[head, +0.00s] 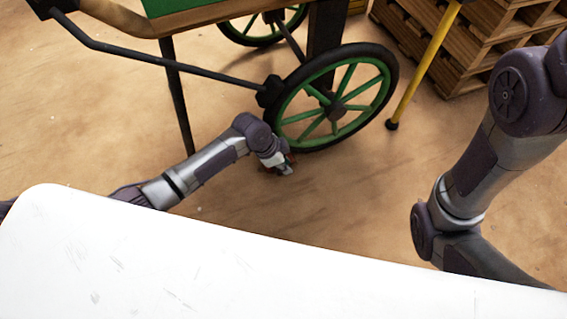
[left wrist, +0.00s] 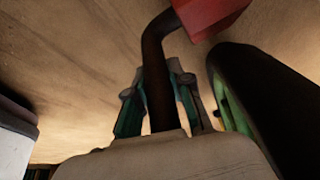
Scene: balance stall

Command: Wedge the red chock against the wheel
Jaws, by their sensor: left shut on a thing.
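The wheel (head: 335,112) is green with spokes and a black tyre, on the near side of a cart. Its dark tyre also fills the right of the left wrist view (left wrist: 262,100). My left gripper (head: 281,166) is low by the floor at the tyre's lower left. In the left wrist view its fingers (left wrist: 160,105) are shut on the dark bent handle of the red chock (left wrist: 212,14). The chock is close to the tyre; I cannot tell whether they touch. In the head view, the gripper hides most of the chock. My right gripper is out of view.
The green-topped cart (head: 205,14) stands above, with a dark leg (head: 178,95) left of the wheel. A yellow pole (head: 420,68) and wooden pallets (head: 470,45) are at right.

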